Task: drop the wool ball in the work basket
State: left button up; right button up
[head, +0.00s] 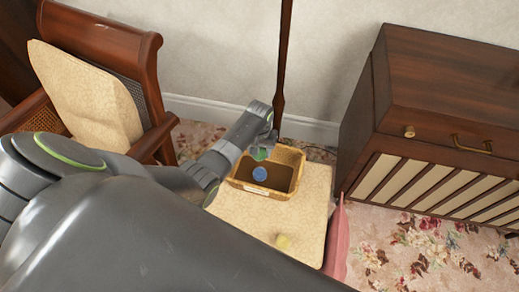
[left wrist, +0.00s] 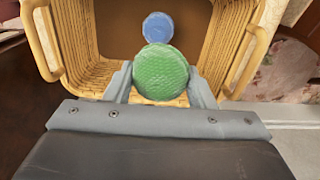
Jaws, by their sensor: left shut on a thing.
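My left gripper (head: 262,148) is shut on a green, textured ball (head: 260,154), which looks like wool. The ball shows clearly between the two fingers in the left wrist view (left wrist: 161,74). The work basket (head: 259,190) is tan wicker with loop handles, and its wall also shows in the left wrist view (left wrist: 76,50). The gripper holds the green ball over the basket's far part. A blue ball (head: 260,174) lies inside the basket; it also shows just beyond the green ball in the left wrist view (left wrist: 157,27). My right gripper is not in view.
The basket stands on a cream patterned seat (head: 232,225). A pale yellow ball (head: 283,242) lies on the seat in front of it. A wooden armchair (head: 150,60) is at left, a dark wooden cabinet (head: 450,90) at right. A thin dark pole (head: 284,50) rises behind the basket.

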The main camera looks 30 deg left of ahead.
pick_arm(q)
jog(key=shift+f+b, duration=0.6)
jog(key=shift+f, duration=0.2)
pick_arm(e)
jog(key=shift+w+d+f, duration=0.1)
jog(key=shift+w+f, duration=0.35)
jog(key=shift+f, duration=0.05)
pick_arm(q)
jog(key=o, duration=1)
jog(key=shift+o, duration=0.2)
jog(key=shift+r, duration=0.1)
